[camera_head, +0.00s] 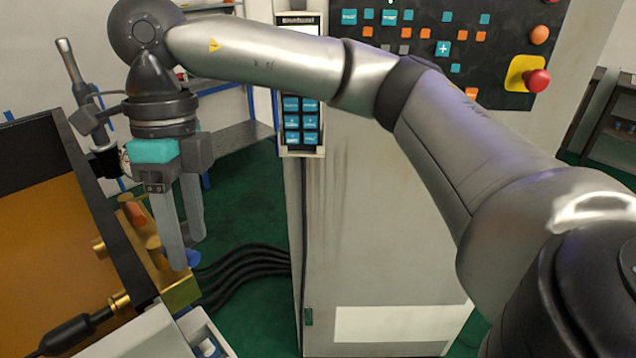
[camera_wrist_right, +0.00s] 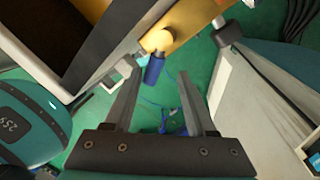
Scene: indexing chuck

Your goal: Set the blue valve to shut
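The blue valve shows in the head view as a small blue handle end (camera_head: 193,258), mostly hidden behind my right gripper's fingers. In the right wrist view the blue handle (camera_wrist_right: 153,70) sticks out from a round brass hub (camera_wrist_right: 160,39) on a brass block. My right gripper (camera_head: 187,253) points down over the brass block, fingers apart. In the right wrist view its fingertips (camera_wrist_right: 157,72) lie on either side of the blue handle in the picture, with gaps on both sides. I cannot tell whether the handle is at fingertip depth. My left gripper is not in view.
A brass block (camera_head: 182,292) carries an orange-capped part (camera_head: 133,213). A black handle (camera_head: 70,335) on a brass fitting lies at lower left. A dark-framed machine opening (camera_head: 60,230) is at left. A grey control cabinet (camera_head: 375,240) stands at right, with black hoses (camera_head: 250,262) beside it.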

